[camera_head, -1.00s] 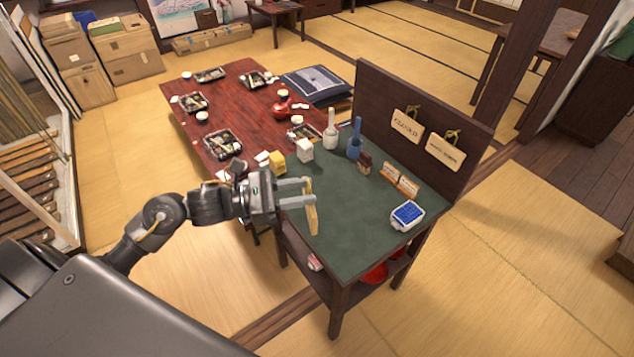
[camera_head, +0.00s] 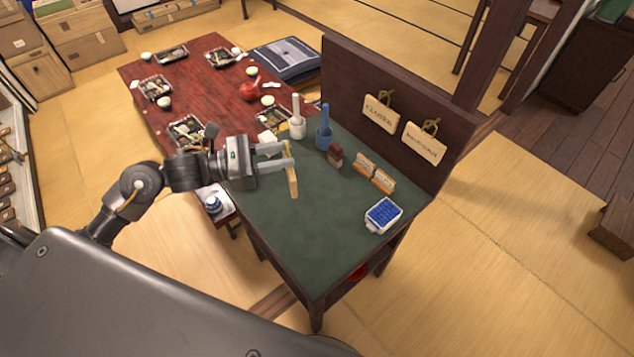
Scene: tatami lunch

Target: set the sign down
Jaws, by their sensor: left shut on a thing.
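My left gripper (camera_head: 284,156) is shut on a wooden sign (camera_head: 292,182), seen nearly edge-on with its lower part hanging below the fingers. The sign is over the left part of the green-topped stand (camera_head: 310,245); I cannot tell whether its lower edge touches the top. Two other wooden signs hang on the stand's dark back panel: a "CLOSED" sign (camera_head: 380,113) and another lettered sign (camera_head: 424,143). My right gripper is not in view.
The front of the top is clear. A red low table (camera_head: 196,70) with lunch boxes lies behind.

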